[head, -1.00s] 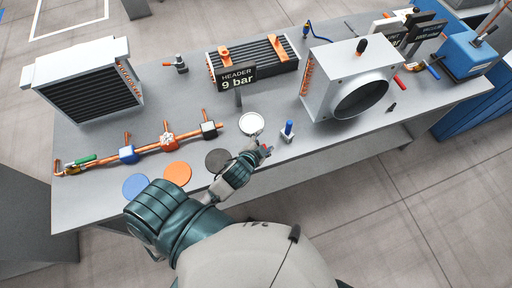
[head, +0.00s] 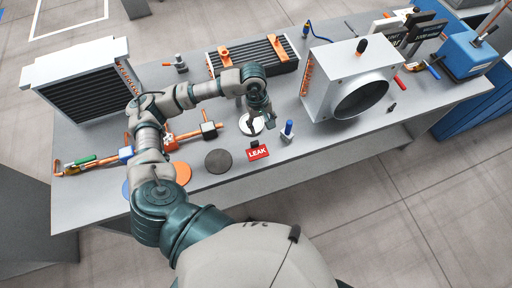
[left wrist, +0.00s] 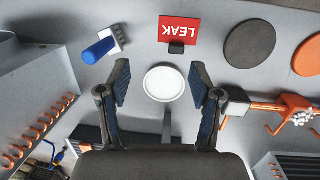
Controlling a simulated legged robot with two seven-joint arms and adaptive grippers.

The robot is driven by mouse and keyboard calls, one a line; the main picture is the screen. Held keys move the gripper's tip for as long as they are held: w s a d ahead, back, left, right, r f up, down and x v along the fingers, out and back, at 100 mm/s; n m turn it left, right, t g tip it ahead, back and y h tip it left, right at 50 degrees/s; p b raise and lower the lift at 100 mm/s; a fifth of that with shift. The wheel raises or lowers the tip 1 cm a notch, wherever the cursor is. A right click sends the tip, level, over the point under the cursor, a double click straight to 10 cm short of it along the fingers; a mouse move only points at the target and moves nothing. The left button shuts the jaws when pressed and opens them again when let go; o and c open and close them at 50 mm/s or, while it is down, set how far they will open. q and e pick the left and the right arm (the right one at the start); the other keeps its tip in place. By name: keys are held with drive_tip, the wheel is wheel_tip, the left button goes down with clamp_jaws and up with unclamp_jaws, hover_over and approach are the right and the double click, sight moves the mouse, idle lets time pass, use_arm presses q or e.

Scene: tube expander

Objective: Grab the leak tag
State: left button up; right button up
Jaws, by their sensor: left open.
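The leak tag (head: 258,152) is a small red plate with white LEAK lettering and a dark clip, near the front edge of the grey table. In the left wrist view the tag (left wrist: 179,30) appears upside down, beyond my fingertips. My left gripper (head: 258,122) is open and empty, above the white round disc (head: 245,124) and just behind the tag. In the left wrist view the left gripper's fingers (left wrist: 163,88) stand apart on either side of the disc, not touching the tag. My right gripper is not in view.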

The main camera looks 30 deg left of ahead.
use_arm(q)
drive_tip(key=a+y, duration=0.2)
drive_tip(key=a, duration=0.3)
drive_tip(key=p, duration=0.2)
hover_over(254, 142)
drive_tip(key=f, duration=1)
drive_tip(key=shift+a+f, duration=0.25)
drive_tip(key=shift+f, duration=0.1)
drive_tip(key=f, duration=0.1)
drive_tip(key=f+p, duration=0.1)
drive_tip(key=f, duration=0.2)
drive_tip(key=shift+d+f+p, duration=0.3)
drive_tip(key=shift+d+f, duration=0.05)
drive_tip(key=shift+f, duration=0.55)
drive_tip(key=shift+c, duration=0.2)
drive_tip(key=c, duration=1.1)
